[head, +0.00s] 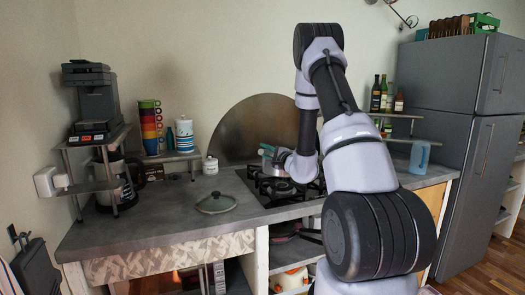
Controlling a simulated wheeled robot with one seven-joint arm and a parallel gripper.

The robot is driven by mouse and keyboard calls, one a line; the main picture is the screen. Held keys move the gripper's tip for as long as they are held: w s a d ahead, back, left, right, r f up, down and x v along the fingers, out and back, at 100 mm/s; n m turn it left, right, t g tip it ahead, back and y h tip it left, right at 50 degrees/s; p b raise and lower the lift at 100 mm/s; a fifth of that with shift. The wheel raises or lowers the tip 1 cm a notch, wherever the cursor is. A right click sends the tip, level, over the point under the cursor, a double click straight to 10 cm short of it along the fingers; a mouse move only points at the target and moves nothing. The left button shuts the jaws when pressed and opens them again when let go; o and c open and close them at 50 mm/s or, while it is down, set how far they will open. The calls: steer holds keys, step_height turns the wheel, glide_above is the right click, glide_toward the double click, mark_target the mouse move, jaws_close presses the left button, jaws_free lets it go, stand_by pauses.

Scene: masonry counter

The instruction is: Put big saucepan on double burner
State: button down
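The black gas hob (257,184) is set into the counter in front of a round dark metal splash plate; my arm covers its right part. A small metallic object with a teal part (267,150) shows at the back of the hob, right beside the end of my arm. It may be part of the saucepan, but too little shows to tell. My gripper (279,157) is over the hob by this object. Its fingers are too small and hidden to read, and I cannot tell whether it holds anything. No whole saucepan is clearly visible.
A glass lid (215,203) lies on the grey counter (165,225) left of the hob. A white canister (210,166) stands behind it. A coffee machine (92,98) and stacked cups (151,127) are at left. A blue jug (419,157) stands right, near the fridge (460,140).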

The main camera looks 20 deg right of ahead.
steer(key=shift+f, duration=3.2)
steer(key=c, duration=0.7)
jaws_free()
steer(key=shift+o, duration=0.5)
steer(key=shift+f, duration=0.1)
